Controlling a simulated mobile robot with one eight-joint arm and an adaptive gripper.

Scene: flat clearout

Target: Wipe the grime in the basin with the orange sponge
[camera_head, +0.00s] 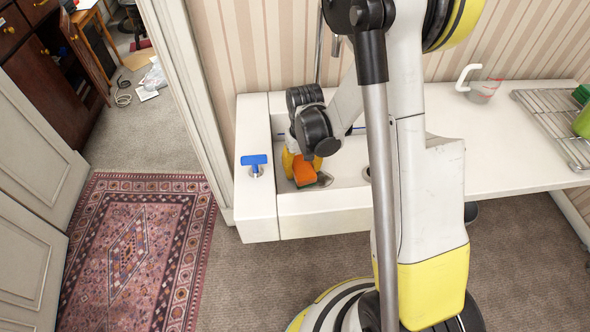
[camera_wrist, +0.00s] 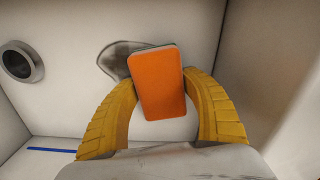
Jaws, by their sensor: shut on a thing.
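The orange sponge (camera_wrist: 161,84) is held between the two yellow fingers of my gripper (camera_wrist: 162,100), which is shut on it. In the head view the sponge (camera_head: 304,172) is inside the white basin (camera_head: 350,198), near its left end, with my gripper (camera_head: 296,165) around it. A dark grey grime patch (camera_wrist: 117,60) lies on the basin floor beside and partly behind the sponge. It also shows in the head view (camera_head: 324,180), just right of the sponge. I cannot tell whether the sponge touches the floor.
A round drain (camera_wrist: 20,63) and a blue strip (camera_wrist: 50,150) are in the basin. My arm hides part of the basin.

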